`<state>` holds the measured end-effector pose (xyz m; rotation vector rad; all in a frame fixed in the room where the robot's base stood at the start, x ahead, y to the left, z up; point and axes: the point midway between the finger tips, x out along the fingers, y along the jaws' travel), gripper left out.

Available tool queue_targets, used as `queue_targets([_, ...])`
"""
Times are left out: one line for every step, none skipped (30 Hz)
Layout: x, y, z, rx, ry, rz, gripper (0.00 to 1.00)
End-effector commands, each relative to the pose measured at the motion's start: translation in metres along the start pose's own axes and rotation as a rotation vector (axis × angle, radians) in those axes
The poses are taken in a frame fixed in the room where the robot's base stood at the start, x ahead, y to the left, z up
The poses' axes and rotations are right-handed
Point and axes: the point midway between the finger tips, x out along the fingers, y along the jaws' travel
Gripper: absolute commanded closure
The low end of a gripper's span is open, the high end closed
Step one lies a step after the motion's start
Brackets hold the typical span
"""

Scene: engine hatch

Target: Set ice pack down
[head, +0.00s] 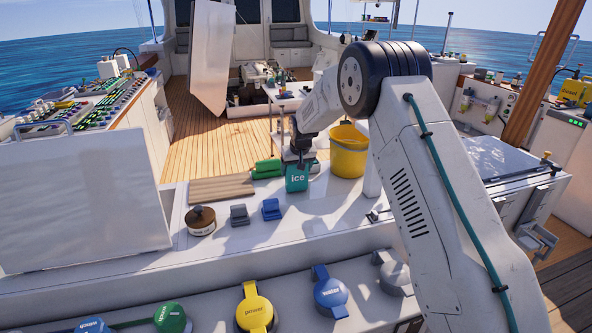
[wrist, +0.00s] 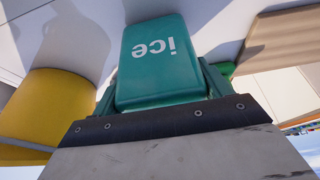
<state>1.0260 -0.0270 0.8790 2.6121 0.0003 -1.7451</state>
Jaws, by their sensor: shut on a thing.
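The ice pack (head: 297,178) is a teal block marked "ice", hanging upright below my gripper (head: 299,160) over the white counter (head: 250,252). In the wrist view the ice pack (wrist: 155,62) fills the space between the fingers of my gripper (wrist: 160,88), and its lettering appears upside down. My gripper is shut on the ice pack. Its lower edge is close to the counter's white top; I cannot tell whether it touches. The arm hides part of the counter to the right.
A yellow bucket (head: 348,154) stands just right of the ice pack. Green rolls (head: 267,169) and a tan slatted board (head: 222,189) lie to the left. Blue (head: 271,209) and grey (head: 239,214) clips and a brown round container (head: 201,220) stand nearer.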

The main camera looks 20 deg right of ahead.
Motion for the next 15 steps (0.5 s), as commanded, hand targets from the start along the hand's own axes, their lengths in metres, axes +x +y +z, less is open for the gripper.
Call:
queue_targets([0.0029, 0.0006, 0.0009, 0.001, 0.001, 0.000, 0.64])
queue_targets([0.0035, 0.0007, 0.0010, 0.001, 0.001, 0.000, 0.64])
queue_targets([0.0032, 0.0009, 0.0008, 0.001, 0.002, 0.000, 0.64])
queue_targets([0.0030, 0.0011, 0.0007, 0.001, 0.002, 0.000, 0.64])
queue_targets([0.0029, 0.0011, 0.0007, 0.001, 0.002, 0.000, 0.64])
queue_targets([0.0028, 0.0012, 0.0006, 0.001, 0.002, 0.000, 0.64])
queue_targets([0.0028, 0.0013, 0.0007, 0.001, 0.002, 0.000, 0.64])
queue_targets([0.0030, 0.0014, 0.0008, 0.001, 0.002, 0.000, 0.64])
queue_targets([0.0037, 0.0014, 0.0011, 0.001, 0.002, 0.001, 0.64])
queue_targets([0.0045, 0.0014, 0.0015, 0.001, 0.002, 0.001, 0.64])
queue_targets([0.0055, 0.0014, 0.0019, 0.001, 0.001, 0.001, 0.64])
queue_targets([0.0059, 0.0014, 0.0024, 0.001, 0.000, 0.001, 0.15])
queue_targets([0.0058, 0.0014, 0.0024, 0.001, 0.000, 0.001, 0.06])
queue_targets([0.0057, 0.0014, 0.0024, 0.001, 0.000, 0.001, 0.01])
queue_targets([0.0057, 0.0014, 0.0024, 0.001, 0.000, 0.001, 0.01])
